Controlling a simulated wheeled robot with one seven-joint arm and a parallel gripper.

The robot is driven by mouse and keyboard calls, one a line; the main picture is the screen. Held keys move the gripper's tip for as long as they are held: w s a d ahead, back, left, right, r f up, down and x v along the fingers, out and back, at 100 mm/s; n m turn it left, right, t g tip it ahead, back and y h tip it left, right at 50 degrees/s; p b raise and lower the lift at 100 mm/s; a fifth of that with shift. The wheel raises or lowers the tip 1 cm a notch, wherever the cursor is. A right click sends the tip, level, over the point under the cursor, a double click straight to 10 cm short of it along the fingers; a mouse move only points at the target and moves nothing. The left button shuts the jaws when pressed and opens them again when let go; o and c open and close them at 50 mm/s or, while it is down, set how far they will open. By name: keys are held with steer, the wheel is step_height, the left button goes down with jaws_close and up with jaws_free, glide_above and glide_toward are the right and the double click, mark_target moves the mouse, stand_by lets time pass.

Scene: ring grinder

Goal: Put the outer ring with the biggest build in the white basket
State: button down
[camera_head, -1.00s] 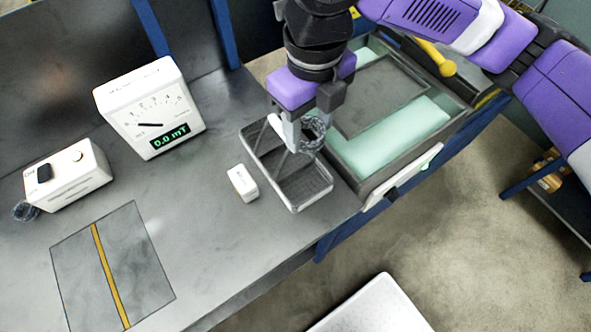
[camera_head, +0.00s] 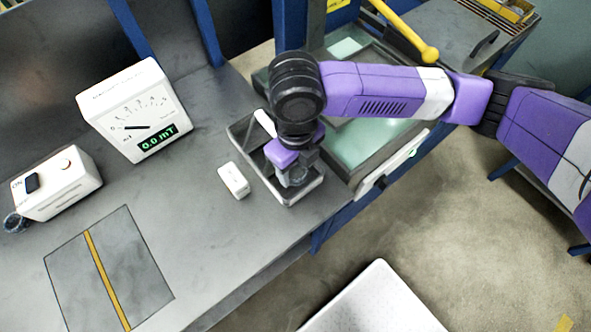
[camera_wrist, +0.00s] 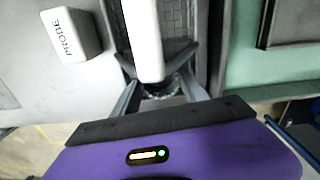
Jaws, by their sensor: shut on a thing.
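My gripper (camera_head: 293,176) is low over the right part of a dark mesh tray (camera_head: 243,150) with a grey rim. It is shut on a dark metal ring (camera_head: 295,179). In the wrist view the ring (camera_wrist: 168,88) shows between the fingers, partly hidden behind a white bar. I cannot tell whether the ring touches the tray floor. A white, finely dotted shape (camera_head: 378,303) with a raised edge, perhaps the white basket, shows at the bottom of the head view, cut off. Another dark ring (camera_head: 14,222) lies at the far left beside a white switch box.
A white bar (camera_head: 265,123) stands in the tray close to my gripper. A small white probe block (camera_head: 234,180) is left of the tray. A white meter (camera_head: 137,110) reads 0.0 mT. A framed green bin (camera_head: 375,140) stands right of the tray.

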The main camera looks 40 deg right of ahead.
mark_target(295, 174)
steer(key=shift+f, duration=1.4)
steer(key=shift+f, duration=0.1)
steer(key=shift+f, duration=0.15)
steer(key=c, duration=0.6)
jaws_free()
step_height(295, 174, up, 12)
steer(key=shift+r, duration=0.25)
